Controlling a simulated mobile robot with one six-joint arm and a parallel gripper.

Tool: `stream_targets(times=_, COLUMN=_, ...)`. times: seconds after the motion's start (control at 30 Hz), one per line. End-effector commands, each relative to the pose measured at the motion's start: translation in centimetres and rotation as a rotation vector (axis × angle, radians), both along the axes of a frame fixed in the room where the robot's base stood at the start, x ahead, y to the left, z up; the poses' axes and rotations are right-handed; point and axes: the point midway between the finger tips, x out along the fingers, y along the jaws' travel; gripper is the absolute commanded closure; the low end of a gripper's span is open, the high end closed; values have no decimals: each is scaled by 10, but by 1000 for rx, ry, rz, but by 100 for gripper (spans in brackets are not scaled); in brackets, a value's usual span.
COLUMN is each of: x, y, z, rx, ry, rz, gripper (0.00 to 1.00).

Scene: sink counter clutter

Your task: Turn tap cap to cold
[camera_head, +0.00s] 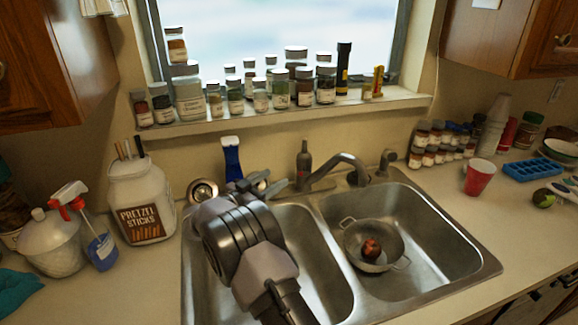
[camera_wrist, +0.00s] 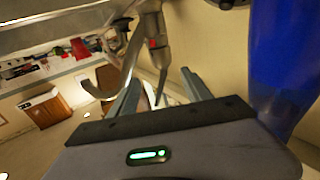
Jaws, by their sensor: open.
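The metal tap (camera_head: 337,168) stands behind the double sink, its curved spout reaching over the right basin. A dark upright part (camera_head: 304,157) rises at its left end, with a small red mark below it. In the wrist view the tap body (camera_wrist: 151,28) also shows the red mark, and a thin lever-like part (camera_wrist: 163,75) extends between my finger lines. I cannot tell how the cap is turned. My gripper (camera_head: 274,180) is open, just left of the tap; in the wrist view its two fingers (camera_wrist: 160,73) are apart. No contact is visible.
A blue bottle (camera_head: 232,160) stands close behind my gripper and fills the right of the wrist view (camera_wrist: 275,60). A colander (camera_head: 372,245) with a reddish-brown item sits in the right basin. Jars line the sill (camera_head: 290,116). A pretzel jar (camera_head: 141,200) and spray bottle (camera_head: 98,245) stand left.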

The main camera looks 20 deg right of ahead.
Motion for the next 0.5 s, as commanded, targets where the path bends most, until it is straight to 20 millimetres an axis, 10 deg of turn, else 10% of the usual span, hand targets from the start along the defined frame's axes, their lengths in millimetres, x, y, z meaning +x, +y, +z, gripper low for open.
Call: stream_targets(times=0.5, x=65, y=-110, z=-3, rx=3, ry=-2, rz=2, gripper=43)
